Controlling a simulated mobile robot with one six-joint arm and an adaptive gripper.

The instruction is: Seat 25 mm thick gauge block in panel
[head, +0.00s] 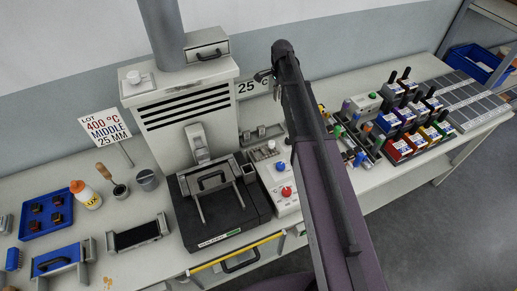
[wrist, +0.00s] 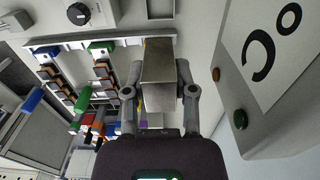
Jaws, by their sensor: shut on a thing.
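My gripper (wrist: 159,90) is shut on a grey metal gauge block (wrist: 158,75) in the wrist view, one finger on each side. The block's broad face shows between the fingers. A pale panel (wrist: 105,10) with a black knob and a dark rectangular opening is at the top of the wrist view, beyond the block. I cannot tell whether the block touches it. In the head view my arm runs up across the middle and hides most of the gripper and the block.
A display reading 25 °C (head: 253,88) stands behind my arm. A black press-like machine (head: 222,205) and a LOT sign (head: 105,128) are left. Coloured boxes (head: 410,125) crowd the bench at right.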

